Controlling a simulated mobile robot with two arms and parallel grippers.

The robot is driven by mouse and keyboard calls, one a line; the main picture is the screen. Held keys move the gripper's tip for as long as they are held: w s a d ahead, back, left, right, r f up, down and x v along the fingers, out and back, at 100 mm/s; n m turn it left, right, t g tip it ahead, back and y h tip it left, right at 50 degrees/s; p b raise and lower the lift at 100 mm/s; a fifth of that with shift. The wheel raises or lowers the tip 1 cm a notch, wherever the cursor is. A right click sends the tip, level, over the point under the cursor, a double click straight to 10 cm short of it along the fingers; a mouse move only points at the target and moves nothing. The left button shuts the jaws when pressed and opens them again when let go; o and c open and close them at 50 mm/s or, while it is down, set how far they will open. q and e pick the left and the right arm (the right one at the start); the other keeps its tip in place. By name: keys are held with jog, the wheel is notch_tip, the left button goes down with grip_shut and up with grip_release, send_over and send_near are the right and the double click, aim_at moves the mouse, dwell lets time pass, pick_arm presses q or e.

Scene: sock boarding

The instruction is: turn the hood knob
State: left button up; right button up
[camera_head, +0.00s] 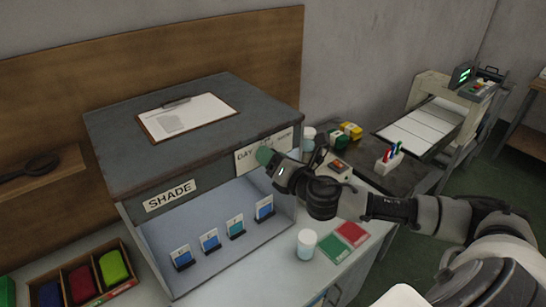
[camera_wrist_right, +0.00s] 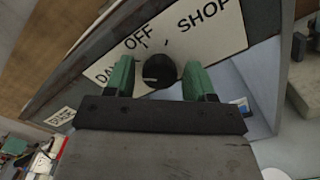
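The hood knob (camera_wrist_right: 159,70) is round and black, on a white label plate (camera_wrist_right: 218,28) reading DAY, OFF and SHOP. The plate (camera_head: 250,158) is on the front of the grey hood (camera_head: 120,150) in the head view, where my gripper hides the knob. My right gripper (camera_wrist_right: 160,80) is open, with one green finger on each side of the knob and a small gap visible on both sides. In the head view, my right gripper (camera_head: 265,157) is at the plate. I cannot tell which way the knob points. My left gripper is not in view.
Inside the hood stand several blue sample cards (camera_head: 210,240). A white jar (camera_head: 306,244) and red and green cards (camera_head: 351,234) lie on the counter below my right arm. A clipboard (camera_head: 188,115) lies on top of the hood. A tray of coloured socks (camera_head: 82,284) is at lower left.

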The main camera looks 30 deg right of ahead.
jog(key=c, duration=0.7)
jog(key=shift+c, duration=0.2)
jog(key=shift+m, duration=0.3)
jog(key=m+p, duration=0.1)
jog(key=m, duration=1.8)
jog(key=shift+r+p, duration=0.15)
jog(key=shift+p, duration=0.2)
jog(key=shift+m, duration=0.4)
jog(key=o, duration=0.9)
